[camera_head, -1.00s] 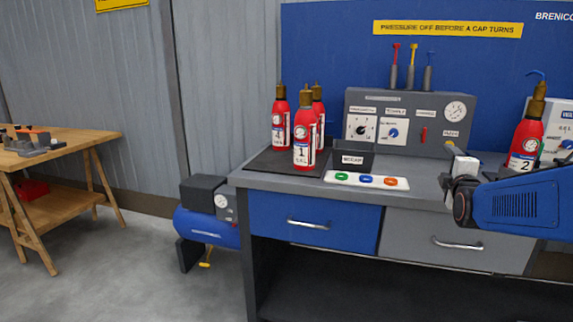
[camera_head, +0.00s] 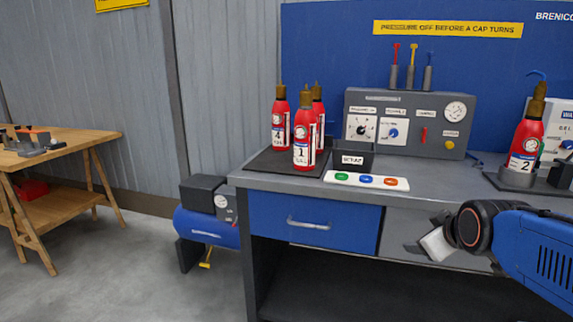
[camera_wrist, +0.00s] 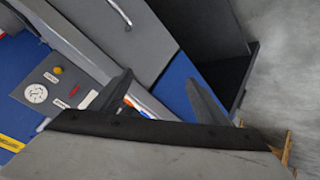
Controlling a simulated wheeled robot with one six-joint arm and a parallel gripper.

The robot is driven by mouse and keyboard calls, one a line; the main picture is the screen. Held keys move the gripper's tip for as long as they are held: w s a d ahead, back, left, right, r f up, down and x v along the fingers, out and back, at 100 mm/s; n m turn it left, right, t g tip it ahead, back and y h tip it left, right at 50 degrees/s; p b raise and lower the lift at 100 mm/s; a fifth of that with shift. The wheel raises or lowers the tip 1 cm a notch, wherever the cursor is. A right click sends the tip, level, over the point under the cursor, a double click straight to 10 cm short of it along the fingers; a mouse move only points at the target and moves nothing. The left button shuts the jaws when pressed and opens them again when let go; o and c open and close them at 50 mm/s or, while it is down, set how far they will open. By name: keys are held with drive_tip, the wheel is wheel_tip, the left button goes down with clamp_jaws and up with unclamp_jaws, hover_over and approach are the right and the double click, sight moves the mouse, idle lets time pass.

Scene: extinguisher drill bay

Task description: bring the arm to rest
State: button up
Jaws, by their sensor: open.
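My gripper (camera_head: 425,240) is at the right of the head view, in front of the grey drawer of the bench, with my blue arm behind it. In the wrist view its two dark fingers (camera_wrist: 158,95) stand well apart with nothing between them. The wrist view is tilted and shows the drawers, the panel and the floor beyond the fingers. In the head view my wrist hides most of the grey drawer and its handle.
The bench (camera_head: 260,178) carries red extinguishers on a dark mat at left, extinguisher 2 (camera_head: 524,146) at right, a scrap bin (camera_head: 352,160), a button strip (camera_head: 367,180) and a gauge panel (camera_head: 409,100). A blue compressor (camera_head: 205,230) stands left. Open floor lies in front.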

drive_tip(key=s+a+f+m+g, duration=0.1)
drive_tip(key=s+f+m+g, duration=0.1)
drive_tip(key=s, duration=0.4)
drive_tip(key=s+a+f+m+g, duration=0.1)
drive_tip(key=s+a+f+m, duration=0.1)
drive_tip(key=s, duration=0.4)
drive_tip(key=s+a+f+m+g+y, duration=0.1)
drive_tip(key=s+f+g, duration=0.1)
drive_tip(key=s+f, duration=0.2)
drive_tip(key=shift+s+a+f+m+g, duration=0.3)
drive_tip(key=shift+s+f+m, duration=0.1)
drive_tip(key=shift+s, duration=0.95)
